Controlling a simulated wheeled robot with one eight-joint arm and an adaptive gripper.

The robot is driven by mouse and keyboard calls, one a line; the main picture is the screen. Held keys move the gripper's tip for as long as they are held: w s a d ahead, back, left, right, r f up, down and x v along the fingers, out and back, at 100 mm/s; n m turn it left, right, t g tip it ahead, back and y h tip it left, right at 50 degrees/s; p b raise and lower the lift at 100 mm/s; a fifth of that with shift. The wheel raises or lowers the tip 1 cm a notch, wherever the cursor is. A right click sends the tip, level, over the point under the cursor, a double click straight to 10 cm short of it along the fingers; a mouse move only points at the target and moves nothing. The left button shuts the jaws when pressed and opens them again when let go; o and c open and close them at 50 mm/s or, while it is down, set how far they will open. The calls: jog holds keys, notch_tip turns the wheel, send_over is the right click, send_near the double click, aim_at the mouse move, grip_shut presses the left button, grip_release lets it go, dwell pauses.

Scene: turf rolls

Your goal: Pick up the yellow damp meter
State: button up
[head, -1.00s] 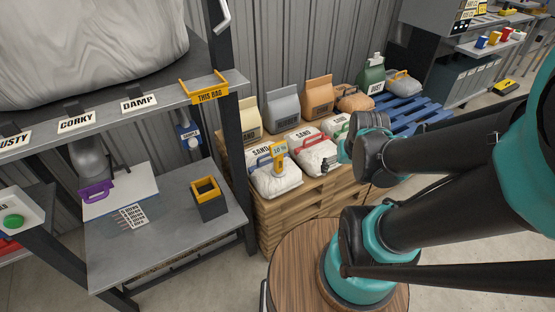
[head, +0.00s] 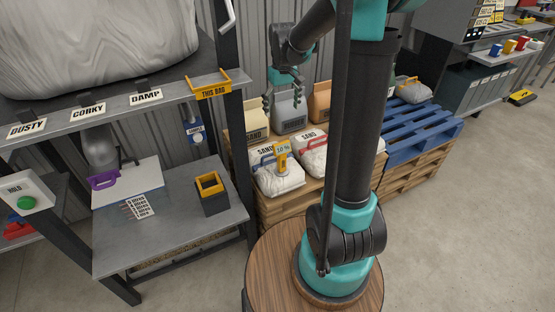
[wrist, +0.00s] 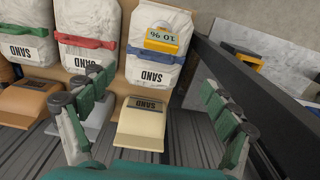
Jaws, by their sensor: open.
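The yellow damp meter (head: 282,156) with a display reading 10 % stands on a white sand bag (head: 280,180) with a blue handle, at the front left of the pallet. In the wrist view the meter (wrist: 162,40) lies beyond my fingers, above the middle of the picture. My gripper (head: 282,98) is open and empty. It hangs above the back of the pallet, over the paper bags, behind and higher than the meter. In the wrist view its fingers (wrist: 160,110) are spread wide on both sides, apart from the meter.
A sand bag with a red handle (head: 313,155) lies right of the meter's bag. Paper bags (head: 256,122) stand behind. The shelf post (head: 238,150) rises close on the left. A grey bench (head: 160,238) carries a black and yellow holder (head: 211,195). A blue pallet (head: 415,128) is at right.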

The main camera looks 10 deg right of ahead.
send_over(282, 143)
jog(key=f, duration=1)
jog(key=shift+w, duration=0.35)
jog(key=shift+s+f, duration=0.2)
jog(key=shift+f, duration=1.25)
jog(key=shift+s+f, duration=0.15)
jog(key=shift+f, duration=1.25)
jog(key=c, duration=2)
